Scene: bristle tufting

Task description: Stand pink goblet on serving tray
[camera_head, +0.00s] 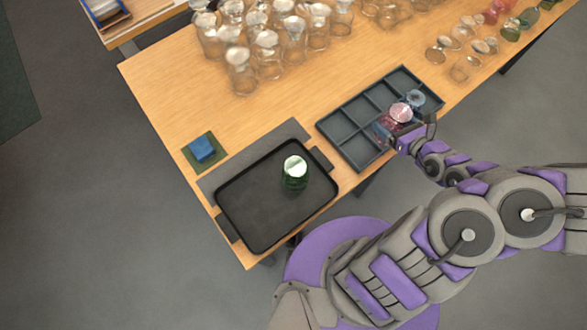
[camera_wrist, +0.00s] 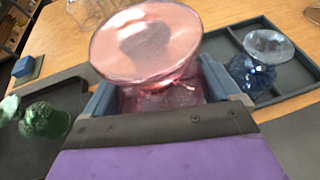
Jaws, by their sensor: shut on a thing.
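The pink goblet (camera_head: 399,113) is see-through pink glass. In the wrist view the goblet (camera_wrist: 146,45) fills the upper middle, its round pink disc towards the camera and its darker pink part between my fingers. My gripper (camera_head: 388,133) is shut on it, over the near side of the compartment rack (camera_head: 349,147). Whether the goblet touches the rack is hard to tell. The serving tray (camera_head: 256,231) is black with side handles and lies to the left of my gripper. A green goblet (camera_head: 295,175) stands on it, upside down, towards its right side; it also shows in the wrist view (camera_wrist: 45,120).
A blue goblet (camera_head: 415,98) sits in the rack just beyond the pink one. A blue block (camera_head: 201,149) rests on a green mat behind the tray. Many clear glasses (camera_head: 267,51) crowd the table's back. The tray's left part is bare.

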